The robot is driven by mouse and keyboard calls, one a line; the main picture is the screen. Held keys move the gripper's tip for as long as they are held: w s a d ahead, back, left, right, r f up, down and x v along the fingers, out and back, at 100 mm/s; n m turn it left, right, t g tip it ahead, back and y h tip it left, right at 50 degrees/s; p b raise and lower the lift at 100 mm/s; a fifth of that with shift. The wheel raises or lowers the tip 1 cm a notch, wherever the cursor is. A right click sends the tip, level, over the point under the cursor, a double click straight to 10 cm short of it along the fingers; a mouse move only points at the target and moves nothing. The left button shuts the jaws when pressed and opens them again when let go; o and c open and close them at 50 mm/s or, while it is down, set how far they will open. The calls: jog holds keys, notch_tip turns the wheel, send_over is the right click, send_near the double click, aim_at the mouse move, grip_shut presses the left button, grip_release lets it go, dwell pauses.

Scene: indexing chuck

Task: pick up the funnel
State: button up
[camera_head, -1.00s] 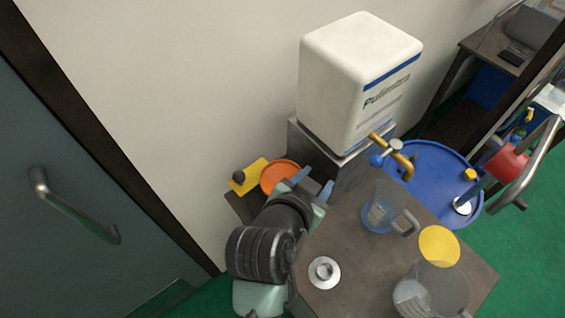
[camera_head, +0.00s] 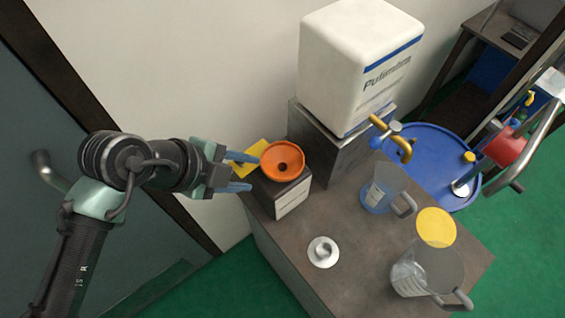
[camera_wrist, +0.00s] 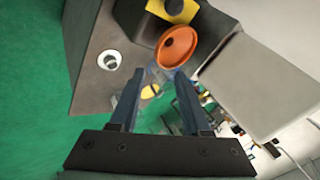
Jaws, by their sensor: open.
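The orange funnel (camera_head: 283,161) sits mouth up on a dark box with a pale front label (camera_head: 292,197), at the back left corner of the bench. Its dark centre hole shows in the head view. My gripper (camera_head: 246,171) is open and empty, just left of the funnel, its blue fingers pointing at it. In the wrist view the orange funnel (camera_wrist: 178,46) lies beyond the fingertips, above and slightly right of the middle between them. My gripper (camera_wrist: 156,76) does not touch it there. I cannot tell the exact gap between fingers and funnel.
A yellow piece (camera_head: 249,158) lies beside the funnel. A white canister (camera_head: 350,60) with a brass tap (camera_head: 392,139) stands on a block behind. Two clear jugs, one here (camera_head: 383,188), a yellow disc (camera_head: 436,227) and a small metal knob (camera_head: 323,251) are on the bench (camera_head: 360,265).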

aim_at(275, 175)
jog(key=p+x, duration=0.1)
jog(key=x, duration=0.5)
jog(key=shift+f, duration=0.1)
jog(key=p+x, duration=0.1)
jog(key=x, duration=0.1)
jog(key=p+x, duration=0.1)
jog(key=x, duration=0.1)
jog(key=shift+w+f+p, duration=0.15)
jog(key=shift+w+p, duration=0.15)
jog(key=shift+w, duration=0.1)
jog(key=shift+w+d+f, duration=0.1)
jog(key=shift+d+f, duration=0.05)
jog(key=shift+f, duration=0.25)
grip_shut()
